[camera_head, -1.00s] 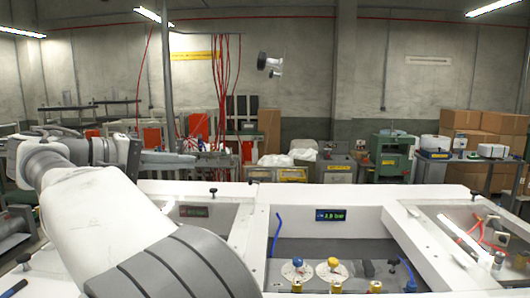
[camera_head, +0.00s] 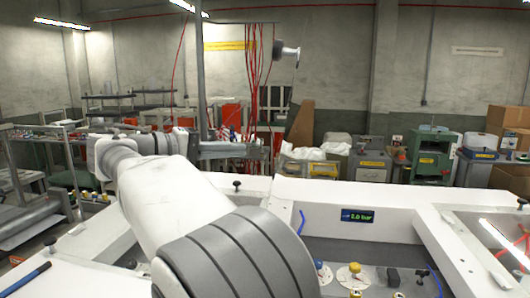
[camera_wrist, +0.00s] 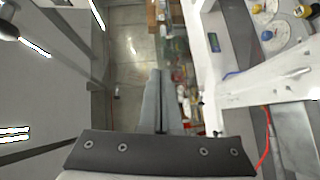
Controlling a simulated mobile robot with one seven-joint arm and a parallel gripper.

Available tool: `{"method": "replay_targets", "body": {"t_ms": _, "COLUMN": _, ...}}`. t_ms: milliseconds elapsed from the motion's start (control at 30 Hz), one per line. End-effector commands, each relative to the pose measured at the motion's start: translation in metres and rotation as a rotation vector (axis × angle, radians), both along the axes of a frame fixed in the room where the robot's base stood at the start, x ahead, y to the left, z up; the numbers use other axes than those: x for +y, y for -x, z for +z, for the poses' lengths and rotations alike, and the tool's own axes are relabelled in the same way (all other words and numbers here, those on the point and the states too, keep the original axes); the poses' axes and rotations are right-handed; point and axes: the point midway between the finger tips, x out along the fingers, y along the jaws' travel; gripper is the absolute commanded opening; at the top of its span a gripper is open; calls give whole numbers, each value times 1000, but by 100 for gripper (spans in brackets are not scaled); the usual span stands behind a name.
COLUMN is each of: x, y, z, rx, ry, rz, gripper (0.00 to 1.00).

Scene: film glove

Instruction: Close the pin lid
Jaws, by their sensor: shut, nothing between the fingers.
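My gripper (camera_wrist: 160,78) shows in the wrist view with its two grey fingers together and nothing between them. It is in the air beside the white machine frame (camera_wrist: 272,85), which lies to its right in that view. In the head view my arm reaches away to the left, and the fingertips are hard to make out. The white machine (camera_head: 380,190) has an open middle bay with a lit display (camera_head: 358,215), a blue knob (camera_head: 318,265) and a yellow knob (camera_head: 354,268). A clear panel (camera_head: 470,232) lies at the right. I cannot tell which part is the pin lid.
Black knobs (camera_head: 279,178) stand on the machine's white top. A blue hose (camera_head: 301,222) rises in the bay. Behind are a green machine (camera_head: 433,150), cardboard boxes (camera_head: 508,130) and hanging red cables (camera_head: 258,75). A metal rack (camera_head: 30,160) stands at the left.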

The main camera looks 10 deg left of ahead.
Motion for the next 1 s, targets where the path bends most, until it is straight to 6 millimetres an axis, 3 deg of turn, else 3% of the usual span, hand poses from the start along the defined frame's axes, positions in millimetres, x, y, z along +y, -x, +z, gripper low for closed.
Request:
{"method": "replay_targets", "body": {"t_ms": 167, "x": -29, "y": -25, "z": -3, "rx": 2, "ry": 0, "rz": -2, "gripper": 0}}
{"method": "replay_targets", "body": {"t_ms": 433, "x": -54, "y": -22, "z": -9, "rx": 1, "ry": 1, "rz": 0, "gripper": 0}}
{"method": "replay_targets", "body": {"t_ms": 1000, "x": -63, "y": -22, "z": -12, "rx": 0, "ry": -1, "rz": 1, "gripper": 0}}
